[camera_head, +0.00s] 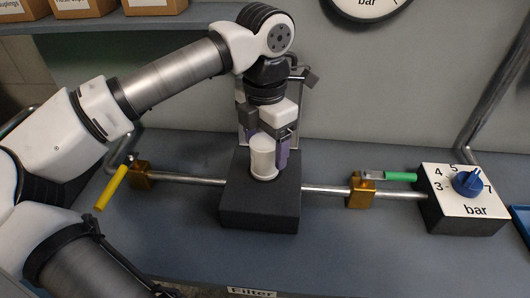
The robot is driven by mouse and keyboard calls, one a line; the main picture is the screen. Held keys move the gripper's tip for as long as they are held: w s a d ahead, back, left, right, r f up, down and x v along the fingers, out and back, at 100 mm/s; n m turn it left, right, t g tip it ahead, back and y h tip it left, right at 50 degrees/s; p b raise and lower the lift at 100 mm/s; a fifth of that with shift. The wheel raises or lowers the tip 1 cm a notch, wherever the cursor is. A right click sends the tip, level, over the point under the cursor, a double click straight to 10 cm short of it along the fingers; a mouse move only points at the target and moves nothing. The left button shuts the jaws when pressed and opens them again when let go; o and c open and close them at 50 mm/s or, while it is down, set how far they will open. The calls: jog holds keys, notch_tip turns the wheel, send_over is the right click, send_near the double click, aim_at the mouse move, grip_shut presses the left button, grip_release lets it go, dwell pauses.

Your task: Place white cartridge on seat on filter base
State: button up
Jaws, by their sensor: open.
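The white cartridge (262,158) stands upright on top of the dark block of the filter base (259,208). My gripper (268,150) is just above and around the cartridge, pointing down. Its purple-tipped fingers are apart, one at the right side of the cartridge and one behind its left side. The jaws are open. The seat itself is hidden under the cartridge, so I cannot tell exactly how the cartridge sits in it.
A metal pipe (325,190) runs through the base, with brass valves at left (142,175) and right (361,190). A yellow handle (111,188) and a green handle (400,177) stick out. A regulator box (463,200) with a blue knob stands right. The front bench is clear.

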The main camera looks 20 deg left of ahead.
notch_tip(320, 180, up, 9)
dwell(0.3)
